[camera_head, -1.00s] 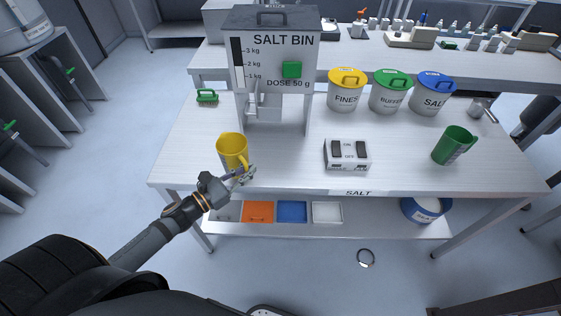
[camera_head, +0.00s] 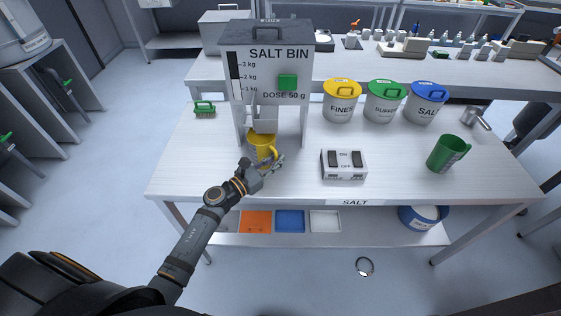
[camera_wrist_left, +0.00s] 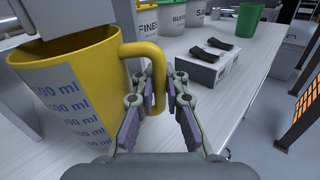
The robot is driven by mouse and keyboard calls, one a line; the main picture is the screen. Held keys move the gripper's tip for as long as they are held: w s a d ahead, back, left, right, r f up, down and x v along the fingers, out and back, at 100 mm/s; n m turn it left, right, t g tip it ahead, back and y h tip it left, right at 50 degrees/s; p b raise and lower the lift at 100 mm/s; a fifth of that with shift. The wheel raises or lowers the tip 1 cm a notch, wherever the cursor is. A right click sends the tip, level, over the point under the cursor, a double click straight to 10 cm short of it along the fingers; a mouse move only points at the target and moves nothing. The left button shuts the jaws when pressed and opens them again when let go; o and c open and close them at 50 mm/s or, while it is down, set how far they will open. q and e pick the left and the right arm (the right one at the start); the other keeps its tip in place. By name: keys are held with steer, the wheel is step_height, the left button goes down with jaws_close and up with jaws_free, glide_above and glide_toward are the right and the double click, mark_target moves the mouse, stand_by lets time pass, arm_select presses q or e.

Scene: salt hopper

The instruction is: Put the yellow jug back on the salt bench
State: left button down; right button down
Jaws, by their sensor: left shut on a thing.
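The yellow jug (camera_head: 261,147) is upright below the spout of the salt bin (camera_head: 268,62), close to the bench top. In the left wrist view the jug (camera_wrist_left: 75,85) fills the left side, with a millilitre scale on its wall. My left gripper (camera_head: 272,165) is shut on the jug's handle; in the wrist view its fingers (camera_wrist_left: 160,100) stand on both sides of the handle. The salt bench (camera_head: 200,165) is a pale metal table labelled SALT on its front edge. Whether the jug's base touches the bench cannot be told. My right gripper is not in view.
A switch box (camera_head: 344,164) with ON and OFF marks stands to the right of the jug. A green jug (camera_head: 446,153) is farther right. Lidded tubs, one marked FINES (camera_head: 341,103), stand behind. A green brush (camera_head: 204,107) lies at left. The bench's front left is clear.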

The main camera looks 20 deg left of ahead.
arm_select(q)
steer(key=f+b, duration=0.1)
steer(key=w+f+b, duration=0.1)
steer(key=d+f+b, duration=0.1)
steer(key=shift+w+f, duration=0.2)
steer(key=shift+f, duration=0.1)
steer(key=shift+a+r, duration=0.1)
steer(key=shift+r, duration=0.15)
steer(key=c, duration=1.9)
jaws_free()
steer(key=shift+f, duration=0.2)
steer(key=o, duration=0.5)
steer(key=shift+r, duration=0.1)
